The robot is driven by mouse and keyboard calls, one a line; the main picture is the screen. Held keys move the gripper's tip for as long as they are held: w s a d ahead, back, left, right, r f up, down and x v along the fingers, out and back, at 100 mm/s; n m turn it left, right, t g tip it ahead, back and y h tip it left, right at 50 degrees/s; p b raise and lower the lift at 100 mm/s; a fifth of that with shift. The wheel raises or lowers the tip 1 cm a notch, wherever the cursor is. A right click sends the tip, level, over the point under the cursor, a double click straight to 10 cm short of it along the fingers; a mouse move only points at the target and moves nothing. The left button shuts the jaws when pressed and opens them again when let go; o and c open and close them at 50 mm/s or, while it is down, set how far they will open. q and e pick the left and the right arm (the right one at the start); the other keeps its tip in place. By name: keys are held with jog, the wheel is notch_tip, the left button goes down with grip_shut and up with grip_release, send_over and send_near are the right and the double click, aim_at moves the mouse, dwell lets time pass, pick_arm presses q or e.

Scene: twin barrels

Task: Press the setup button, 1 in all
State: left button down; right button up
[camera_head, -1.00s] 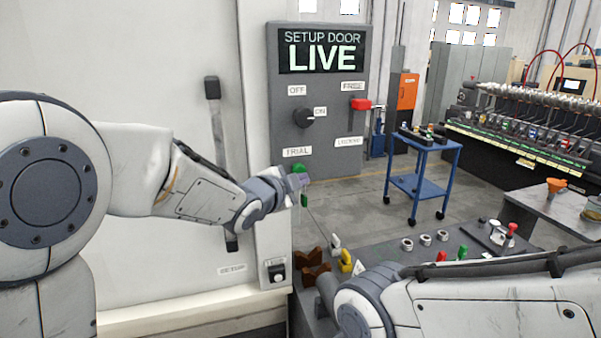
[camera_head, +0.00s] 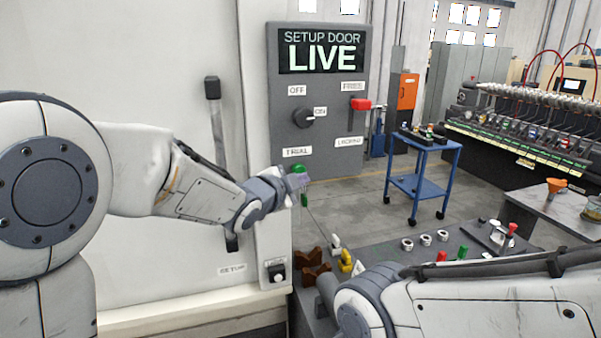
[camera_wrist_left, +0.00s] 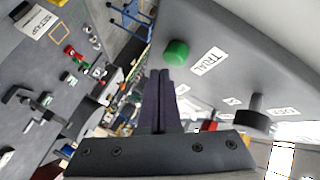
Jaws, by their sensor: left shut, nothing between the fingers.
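A panel (camera_head: 340,140) with a screen reading "SETUP DOOR LIVE" hangs at the upper middle of the head view. Its green button (camera_head: 300,170) is beside the TRIAL label, partly behind my left gripper (camera_head: 299,182). In the left wrist view the green button (camera_wrist_left: 176,52) is just beyond and right of the fingertips of my left gripper (camera_wrist_left: 160,75), which is shut and empty. Whether they touch is unclear. A small box with a black button (camera_head: 277,274) is low on the white wall, next to a SETUP label (camera_head: 231,269). My right gripper is out of view.
The panel has a black knob (camera_head: 305,117) and a red switch (camera_head: 361,104). A dark bench (camera_head: 385,262) with several small parts stands below right. A blue trolley (camera_head: 420,185) stands on open floor behind. My right arm crosses the lower right.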

pick_arm(q)
jog(key=shift+w, duration=0.15)
jog(key=shift+w+a, duration=0.1)
jog(key=shift+w, duration=0.1)
